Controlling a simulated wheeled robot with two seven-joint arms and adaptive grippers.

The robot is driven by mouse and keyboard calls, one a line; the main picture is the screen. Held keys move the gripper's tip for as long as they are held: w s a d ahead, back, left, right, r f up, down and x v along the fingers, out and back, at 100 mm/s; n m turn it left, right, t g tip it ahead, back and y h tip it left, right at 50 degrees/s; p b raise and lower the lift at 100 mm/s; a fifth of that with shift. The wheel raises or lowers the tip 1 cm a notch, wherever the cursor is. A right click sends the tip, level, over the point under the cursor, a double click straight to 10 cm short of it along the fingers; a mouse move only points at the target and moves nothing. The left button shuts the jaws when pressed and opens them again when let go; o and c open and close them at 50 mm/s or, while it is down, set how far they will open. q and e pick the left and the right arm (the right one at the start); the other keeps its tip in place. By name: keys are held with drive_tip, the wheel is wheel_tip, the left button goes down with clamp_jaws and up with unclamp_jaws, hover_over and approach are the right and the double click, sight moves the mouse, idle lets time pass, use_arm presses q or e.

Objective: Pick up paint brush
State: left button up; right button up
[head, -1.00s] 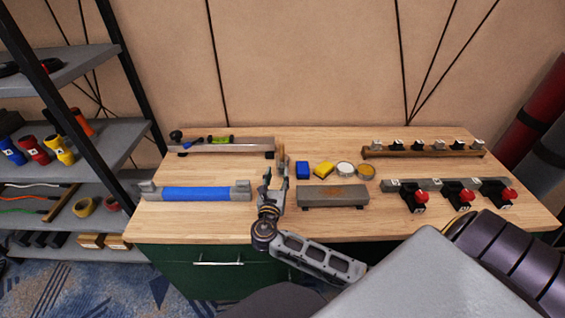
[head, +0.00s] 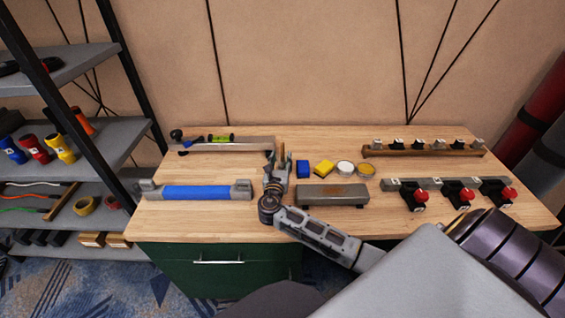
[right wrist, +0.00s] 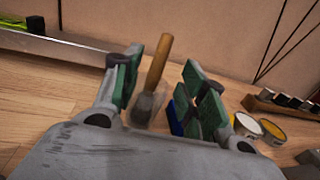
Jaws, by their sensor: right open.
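The paint brush shows in the right wrist view, with its wooden handle (right wrist: 159,62) tilted upward and a grey lower part below it. In the head view its handle (head: 281,152) shows behind my right gripper (head: 279,168), which hides most of the rest. My right gripper also shows in the right wrist view (right wrist: 164,90). It is open, with its green-padded fingers on either side of the brush and a gap to the handle. My left gripper is in neither current view.
A blue block (head: 302,167), a yellow block (head: 324,167) and two tins (head: 345,168) stand to the right. A grey block (head: 332,195) lies in front of them.

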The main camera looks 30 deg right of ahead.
sight(282, 153)
drive_tip(key=shift+w+d, duration=0.2)
drive_tip(key=shift+w, duration=0.05)
drive_tip(key=shift+w+d, duration=0.35)
drive_tip(key=shift+w, duration=0.15)
drive_tip(key=x, duration=0.2)
drive_tip(key=shift+w+d+f, duration=0.1)
drive_tip(key=shift+w+d, duration=0.05)
drive_tip(key=shift+w, duration=0.1)
drive_tip(key=shift+w+d, duration=0.35)
drive_tip(key=shift+w, duration=0.1)
use_arm(q)
drive_tip(key=shift+s+r, duration=0.1)
drive_tip(key=shift+s, duration=0.15)
drive_tip(key=shift+s+a, duration=0.1)
drive_tip(key=shift+a, duration=0.05)
